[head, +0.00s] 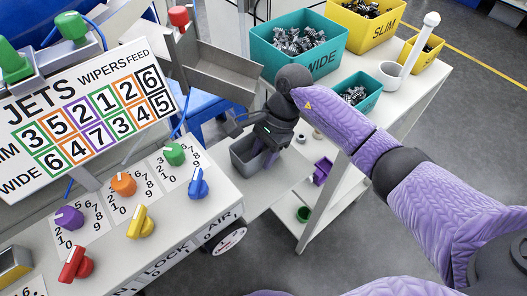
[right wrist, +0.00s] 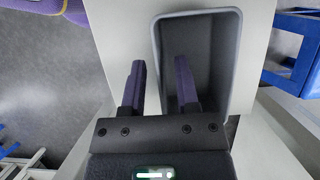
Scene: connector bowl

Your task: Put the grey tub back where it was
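The grey tub (head: 240,152) stands on a white surface between the control panel and the white shelf unit. It also shows in the right wrist view (right wrist: 232,60), where it looks empty as far as I can see. My right gripper (head: 262,157) is at the tub, pointing down. In the right wrist view, its purple fingers (right wrist: 160,66) are apart, one inside the tub and one outside, with the tub's left wall between them. I see a gap around that wall. The fingertips are partly hidden in the head view. My left gripper is not in view.
The control panel (head: 100,235) with coloured knobs is at the left. A grey chute (head: 215,68) is behind the tub. Teal bins (head: 262,52) and yellow bins (head: 345,35) hold connectors on the white shelf unit. A purple cup (head: 322,171) and a green cup (head: 303,214) sit lower down.

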